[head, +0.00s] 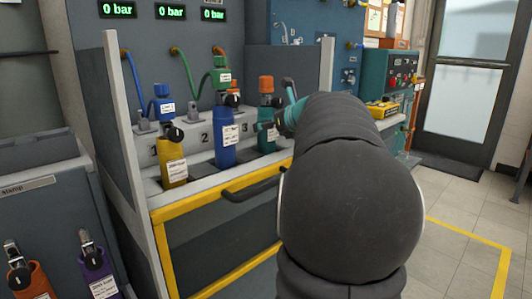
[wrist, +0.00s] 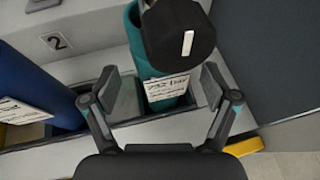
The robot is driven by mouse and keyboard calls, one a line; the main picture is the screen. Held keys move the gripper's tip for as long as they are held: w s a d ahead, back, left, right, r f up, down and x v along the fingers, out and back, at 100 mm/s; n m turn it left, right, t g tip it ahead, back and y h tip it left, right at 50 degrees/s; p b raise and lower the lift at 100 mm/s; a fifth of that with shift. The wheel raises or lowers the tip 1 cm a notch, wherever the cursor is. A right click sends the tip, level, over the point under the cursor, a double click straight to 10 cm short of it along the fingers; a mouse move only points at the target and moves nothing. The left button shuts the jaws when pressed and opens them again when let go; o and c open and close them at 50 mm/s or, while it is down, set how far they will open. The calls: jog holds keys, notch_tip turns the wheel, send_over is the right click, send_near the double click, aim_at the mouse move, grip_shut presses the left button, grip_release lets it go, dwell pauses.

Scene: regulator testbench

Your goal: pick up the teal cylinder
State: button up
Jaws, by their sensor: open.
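My gripper (wrist: 163,88) is open, with one finger on each side of the cylinder's labelled part. Gaps show between the pads and the cylinder. In the head view my gripper (head: 275,106) is at the cylinder's right, partly hidden by my arm.
A blue cylinder (head: 225,143) stands close to the left, and a yellow one (head: 174,166) farther left. Green and blue hoses run above them. A grey side panel (head: 126,140) bounds the rack. Orange and purple cylinders (head: 99,265) stand in a lower-left holder.

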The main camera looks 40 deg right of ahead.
jog(key=x, duration=0.3)
jog(key=shift+w+f, duration=0.15)
jog(key=shift+w, duration=0.15)
jog(key=shift+s, duration=0.1)
jog(key=c, duration=1.4)
jog(key=shift+c, duration=0.5)
jog(key=shift+r, duration=0.2)
jog(key=shift+r, duration=0.1)
notch_tip(320, 180, up, 17)
jog(key=p, duration=0.5)
jog(key=shift+r, duration=0.35)
